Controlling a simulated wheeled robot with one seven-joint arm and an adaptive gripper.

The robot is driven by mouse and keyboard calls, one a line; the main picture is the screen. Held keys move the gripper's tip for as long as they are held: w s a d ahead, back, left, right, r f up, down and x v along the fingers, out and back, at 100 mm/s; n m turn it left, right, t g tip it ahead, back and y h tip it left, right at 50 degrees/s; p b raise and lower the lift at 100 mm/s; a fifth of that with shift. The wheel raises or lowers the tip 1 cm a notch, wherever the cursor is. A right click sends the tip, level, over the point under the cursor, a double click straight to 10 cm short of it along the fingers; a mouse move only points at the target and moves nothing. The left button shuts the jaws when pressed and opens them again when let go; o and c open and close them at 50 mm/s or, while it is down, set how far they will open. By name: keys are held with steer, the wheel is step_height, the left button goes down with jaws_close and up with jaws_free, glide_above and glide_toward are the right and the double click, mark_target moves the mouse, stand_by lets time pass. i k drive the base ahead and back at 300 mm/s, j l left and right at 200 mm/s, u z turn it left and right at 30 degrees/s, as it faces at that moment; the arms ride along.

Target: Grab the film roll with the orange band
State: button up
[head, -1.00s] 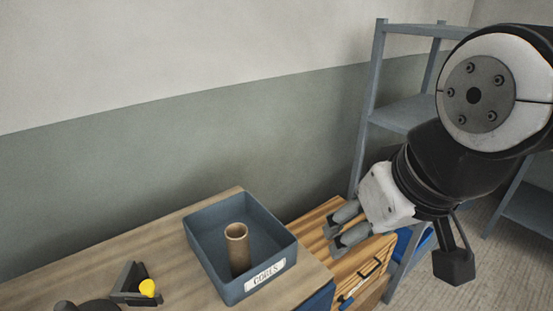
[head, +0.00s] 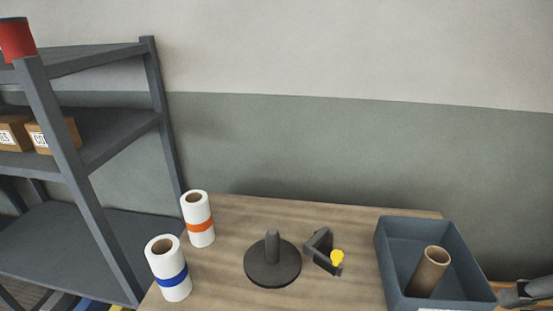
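The film roll with the orange band (head: 199,218) is a white roll that stands upright near the back left corner of the wooden table (head: 225,292). A second white roll with a blue band (head: 168,268) stands upright in front of it and a little to the left. My gripper (head: 527,293) shows only in part at the lower right edge, past the blue-grey bin and far from both rolls. Its fingertips are too cut off to tell whether they are open or shut.
A dark round base with an upright post (head: 272,262) and a dark bracket with a yellow knob (head: 323,250) stand mid-table. The blue-grey bin (head: 390,262) holds a leaning cardboard tube (head: 430,271). A grey shelf rack (head: 110,150) with boxes stands left of the table.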

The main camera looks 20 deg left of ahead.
mark_target(199, 219)
steer(key=u, duration=1.35)
steer(key=i+j, duration=0.1)
steer(key=j, duration=0.2)
steer(key=i+j+z, duration=0.1)
steer(key=j, duration=0.2)
steer(key=i+j, duration=0.15)
steer(key=j, duration=0.2)
steer(key=i+j+z, duration=0.1)
steer(key=j, duration=0.2)
